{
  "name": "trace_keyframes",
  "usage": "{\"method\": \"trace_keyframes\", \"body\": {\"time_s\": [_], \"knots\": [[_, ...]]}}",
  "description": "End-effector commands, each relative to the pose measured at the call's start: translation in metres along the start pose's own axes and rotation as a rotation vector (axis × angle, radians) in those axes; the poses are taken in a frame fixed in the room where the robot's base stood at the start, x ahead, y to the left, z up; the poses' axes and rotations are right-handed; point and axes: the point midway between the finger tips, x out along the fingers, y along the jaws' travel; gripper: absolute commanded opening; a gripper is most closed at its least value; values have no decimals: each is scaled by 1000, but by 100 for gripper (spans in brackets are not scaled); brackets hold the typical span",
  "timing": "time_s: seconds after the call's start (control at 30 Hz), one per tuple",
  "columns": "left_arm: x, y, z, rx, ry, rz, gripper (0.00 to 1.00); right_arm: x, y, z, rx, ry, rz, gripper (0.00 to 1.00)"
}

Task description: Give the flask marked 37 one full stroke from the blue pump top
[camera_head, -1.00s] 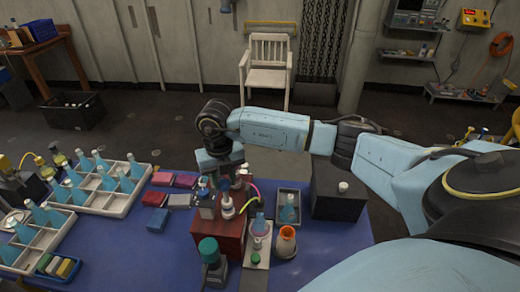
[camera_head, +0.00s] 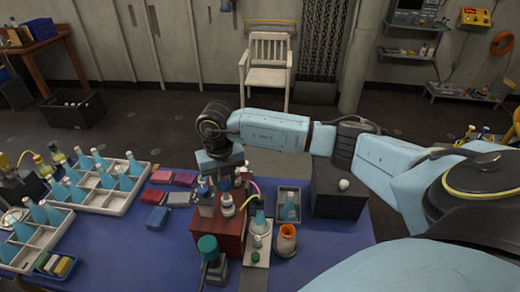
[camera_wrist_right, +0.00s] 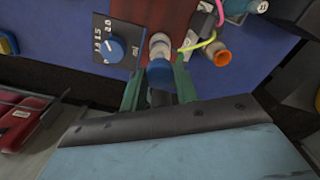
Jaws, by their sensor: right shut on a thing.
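My right gripper (camera_head: 222,182) reaches down over the red box (camera_head: 232,232) on the blue table. In the right wrist view its green fingers (camera_wrist_right: 158,88) stand on either side of the blue pump top (camera_wrist_right: 160,73) and are shut on it. A pale spout part (camera_wrist_right: 160,42) shows beyond the top. A dial box (camera_wrist_right: 115,45) with a blue knob is beside the pump. A blue flask (camera_head: 257,222) stands on a pale stand right of the red box. Another blue flask (camera_head: 289,207) is in a small tray. My left gripper is out of view.
Trays of blue flasks (camera_head: 143,180) fill the table's left. Coloured blocks (camera_head: 157,218) lie between them and the red box. An orange-rimmed vessel (camera_head: 286,240), a green-capped bottle (camera_head: 208,250) and a black box (camera_head: 338,203) stand close by. The front right of the table is clear.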

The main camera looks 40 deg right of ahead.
Motion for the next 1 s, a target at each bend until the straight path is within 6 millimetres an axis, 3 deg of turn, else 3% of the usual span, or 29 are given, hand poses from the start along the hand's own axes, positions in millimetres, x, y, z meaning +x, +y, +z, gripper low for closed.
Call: {"method": "trace_keyframes", "body": {"time_s": [1.0], "knots": [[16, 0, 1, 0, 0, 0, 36, 22, 0, 0, 0, 2, -1, 15]]}}
